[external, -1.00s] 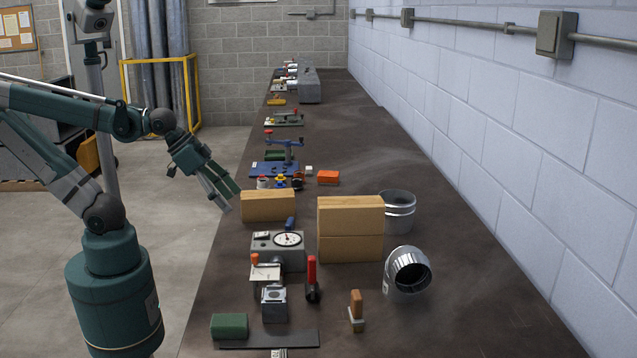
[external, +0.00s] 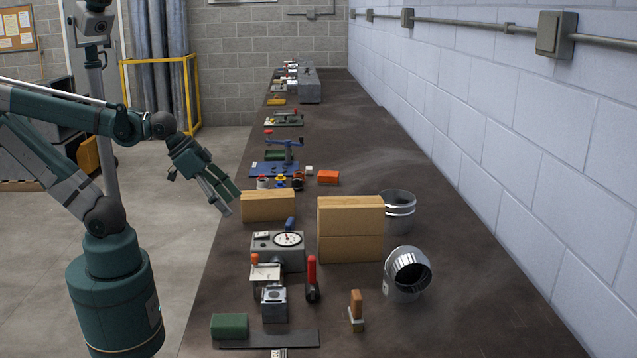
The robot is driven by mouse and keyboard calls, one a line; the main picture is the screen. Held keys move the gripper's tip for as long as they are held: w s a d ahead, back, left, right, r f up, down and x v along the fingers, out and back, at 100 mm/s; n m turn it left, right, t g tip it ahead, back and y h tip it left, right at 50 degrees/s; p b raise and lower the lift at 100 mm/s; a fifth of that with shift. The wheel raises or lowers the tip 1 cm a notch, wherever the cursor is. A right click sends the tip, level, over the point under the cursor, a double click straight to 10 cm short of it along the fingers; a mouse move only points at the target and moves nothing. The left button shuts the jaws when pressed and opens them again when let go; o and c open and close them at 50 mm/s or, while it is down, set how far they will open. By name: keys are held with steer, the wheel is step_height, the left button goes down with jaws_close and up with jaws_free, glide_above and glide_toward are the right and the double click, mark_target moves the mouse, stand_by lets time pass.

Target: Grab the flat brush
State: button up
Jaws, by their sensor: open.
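The flat brush (external: 357,311) appears to be the small upright piece at the front right of the bench, with an orange-brown wooden handle above a paler, wider lower part. It stands apart from the things around it. My gripper (external: 229,202) is open and empty.
Between gripper and brush stand a low wooden block (external: 268,206), a taller wooden stack (external: 350,229), a grey gauge box (external: 278,251) and a red-handled tool (external: 312,279). The bench right of the brush is clear.

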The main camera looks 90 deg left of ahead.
steer(key=shift+c, duration=0.6)
steer(key=c, duration=0.9)
